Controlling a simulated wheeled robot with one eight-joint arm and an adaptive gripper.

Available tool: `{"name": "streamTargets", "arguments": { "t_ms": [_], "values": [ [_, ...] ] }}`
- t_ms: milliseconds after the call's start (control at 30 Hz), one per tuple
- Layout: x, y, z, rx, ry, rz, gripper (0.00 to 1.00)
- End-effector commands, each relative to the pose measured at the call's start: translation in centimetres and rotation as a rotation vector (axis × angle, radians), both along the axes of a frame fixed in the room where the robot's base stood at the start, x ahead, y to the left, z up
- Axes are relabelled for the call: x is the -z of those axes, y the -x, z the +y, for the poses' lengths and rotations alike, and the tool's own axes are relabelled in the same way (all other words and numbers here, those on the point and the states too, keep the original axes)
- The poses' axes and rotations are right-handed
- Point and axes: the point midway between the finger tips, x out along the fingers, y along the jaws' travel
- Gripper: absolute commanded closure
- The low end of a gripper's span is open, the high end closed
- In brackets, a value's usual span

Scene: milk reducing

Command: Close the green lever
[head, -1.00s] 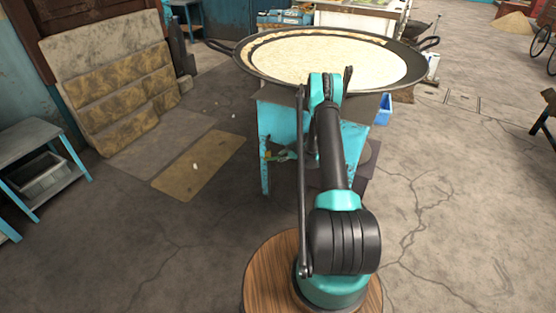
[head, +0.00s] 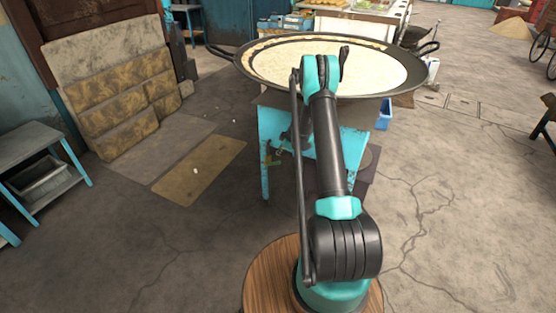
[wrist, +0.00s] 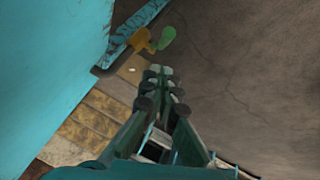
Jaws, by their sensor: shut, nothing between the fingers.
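The green lever (wrist: 167,38) sits on a brass-coloured valve (wrist: 141,41) beside the blue stand (wrist: 45,60) in the wrist view. A dark pipe runs from the valve towards the stand. My gripper (wrist: 158,73) is shut and empty, with its fingertips pointing towards the lever. The tips appear just below the lever in the picture, with a gap between; the depth of that gap is hard to tell. In the head view, the blue stand (head: 270,128) is partly behind my arm, and the lever is too small there to make out clearly.
A wide pan of milk (head: 270,68) rests above the stand. A blue side table (head: 35,130) stands far left.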

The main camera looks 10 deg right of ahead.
Motion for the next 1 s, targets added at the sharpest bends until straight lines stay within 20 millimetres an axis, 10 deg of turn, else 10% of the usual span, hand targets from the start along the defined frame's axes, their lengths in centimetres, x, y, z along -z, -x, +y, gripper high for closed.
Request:
{"name": "streamTargets", "arguments": {
  "t_ms": [367, 1000],
  "values": [
    [-5.7, -1.1, 2.9, 0.187, 0.111, 0.187, 1.00],
    [3.9, -3.8, 4.3, 0.186, 0.109, 0.186, 1.00]
  ]
}}
